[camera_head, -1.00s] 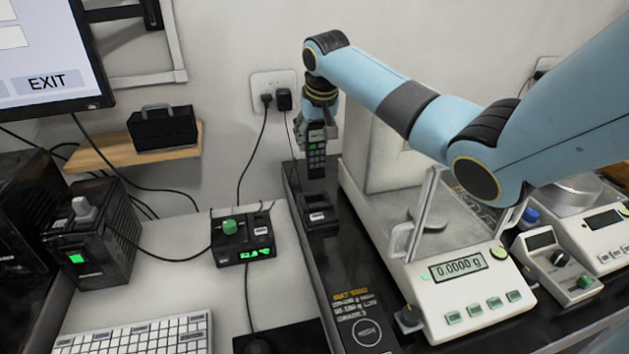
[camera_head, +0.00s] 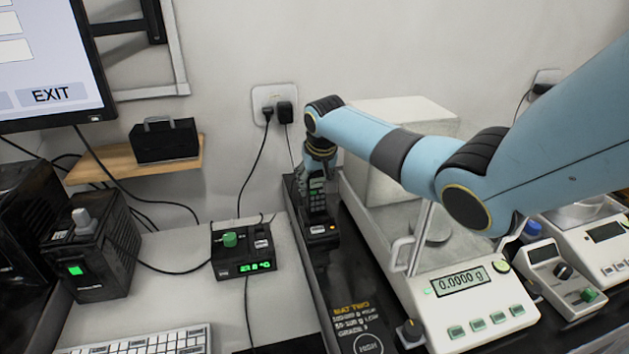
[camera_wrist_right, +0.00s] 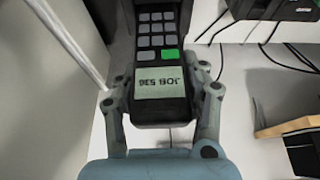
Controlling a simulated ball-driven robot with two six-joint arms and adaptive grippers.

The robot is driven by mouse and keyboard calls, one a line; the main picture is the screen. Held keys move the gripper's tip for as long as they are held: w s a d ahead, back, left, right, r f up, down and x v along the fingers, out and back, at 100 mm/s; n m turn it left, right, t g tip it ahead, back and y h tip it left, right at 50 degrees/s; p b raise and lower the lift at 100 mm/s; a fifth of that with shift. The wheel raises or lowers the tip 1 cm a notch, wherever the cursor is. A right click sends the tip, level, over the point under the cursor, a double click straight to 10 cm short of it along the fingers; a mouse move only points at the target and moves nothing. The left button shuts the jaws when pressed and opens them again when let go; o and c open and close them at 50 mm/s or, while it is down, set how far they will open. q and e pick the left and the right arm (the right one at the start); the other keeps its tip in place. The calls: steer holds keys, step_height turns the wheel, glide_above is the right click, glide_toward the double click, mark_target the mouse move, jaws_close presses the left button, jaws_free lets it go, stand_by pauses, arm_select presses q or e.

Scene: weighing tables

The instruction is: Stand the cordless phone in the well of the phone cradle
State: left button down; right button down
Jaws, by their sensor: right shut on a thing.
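The cordless phone (camera_head: 317,197) is dark, with a keypad and a small green-lit screen, and stands upright. My right gripper (camera_head: 319,172) is shut on its upper end. In the right wrist view the phone (camera_wrist_right: 160,60) sits between both fingers, its label and a green key showing. The phone cradle (camera_head: 321,231) is black with a small orange light, on the dark bench strip. The phone's lower end is at the cradle's well; I cannot tell how deep it sits. My left gripper is not in view.
A balance (camera_head: 466,308) with a glass shield stands close on the right of the cradle. A black box with a green knob (camera_head: 243,252) is on the left. A wall socket (camera_head: 272,99) with cables is behind. A wooden shelf (camera_head: 108,165) is farther left.

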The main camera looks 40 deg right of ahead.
steer(key=c, duration=0.7)
jaws_free()
steer(key=shift+r, duration=0.55)
steer(key=p+v, duration=0.1)
steer(key=v, duration=1)
steer(key=shift+s+a, duration=0.15)
steer(key=shift+s, duration=0.1)
steer(key=shift+r, duration=0.15)
